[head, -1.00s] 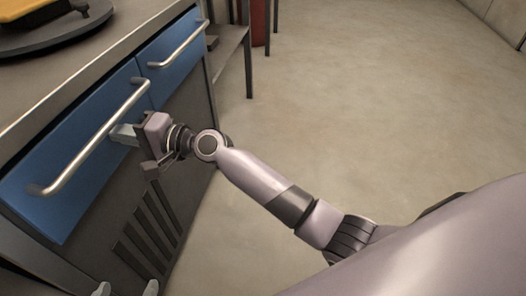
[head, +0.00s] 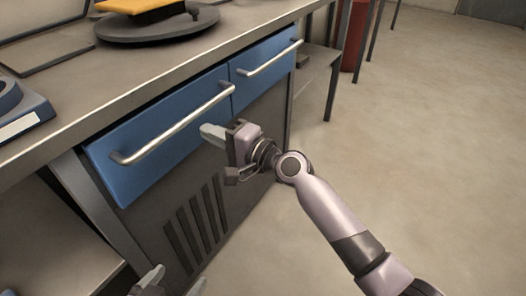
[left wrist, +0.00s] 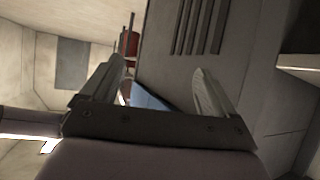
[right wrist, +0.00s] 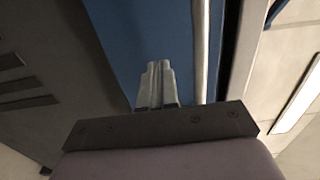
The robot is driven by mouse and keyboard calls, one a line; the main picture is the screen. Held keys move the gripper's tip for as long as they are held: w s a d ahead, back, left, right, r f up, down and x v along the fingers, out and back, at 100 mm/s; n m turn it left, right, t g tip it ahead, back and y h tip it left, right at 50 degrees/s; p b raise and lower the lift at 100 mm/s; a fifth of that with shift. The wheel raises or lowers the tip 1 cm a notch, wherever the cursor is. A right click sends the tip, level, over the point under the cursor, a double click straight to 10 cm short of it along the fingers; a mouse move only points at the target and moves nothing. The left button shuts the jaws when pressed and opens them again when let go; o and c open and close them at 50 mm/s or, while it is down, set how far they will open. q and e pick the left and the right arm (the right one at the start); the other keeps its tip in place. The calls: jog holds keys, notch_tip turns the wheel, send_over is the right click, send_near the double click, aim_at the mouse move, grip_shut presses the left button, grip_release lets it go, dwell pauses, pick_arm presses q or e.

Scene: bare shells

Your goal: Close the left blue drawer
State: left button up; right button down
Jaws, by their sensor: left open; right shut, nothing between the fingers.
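The left blue drawer (head: 165,158) shows in the head view, with a long silver handle (head: 176,130). Its front looks about level with the smaller right blue drawer (head: 262,75); any small remaining gap is hard to judge. My right gripper (head: 208,131) is shut and empty at the lower right part of the left drawer's front; contact cannot be told. In the right wrist view its closed fingers (right wrist: 157,78) point at the blue front (right wrist: 140,35), beside the handle (right wrist: 199,45). My left gripper (head: 172,284) is open and empty, low in front of the cabinet; its fingers show apart in its wrist view (left wrist: 162,85).
The cabinet's worktop (head: 130,72) carries a dark round base (head: 160,25) with a yellow item on it, and a blue-grey device (head: 20,115) at left. A side table (head: 322,72) and a red cylinder (head: 357,35) stand beyond. The floor at right is clear.

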jog(key=p+v, duration=0.2)
jog(key=v, duration=0.8)
jog(key=s+d+f+n+h, duration=1.05)
jog(key=s+d+f, duration=0.55)
jog(key=s+f, duration=0.25)
pick_arm(q)
jog(key=s+a+r+y+p, duration=0.1)
jog(key=a+r+p, duration=0.1)
jog(key=r+p, duration=0.5)
jog(key=s+a+r+n+g+p, duration=0.1)
jog(key=r+p, duration=0.6)
jog(key=p, duration=0.8)
jog(key=shift+s+a+r+y, duration=0.25)
jog(key=shift+s+a+y, duration=0.2)
jog(key=shift+a, duration=0.6)
pick_arm(e)
jog(key=s+d+r+h, duration=0.2)
jog(key=d+r, duration=0.1)
jog(key=r, duration=1.2)
jog(key=shift+d+r+m, duration=0.15)
jog(key=shift+r+m, duration=0.1)
jog(key=shift+m, duration=0.2)
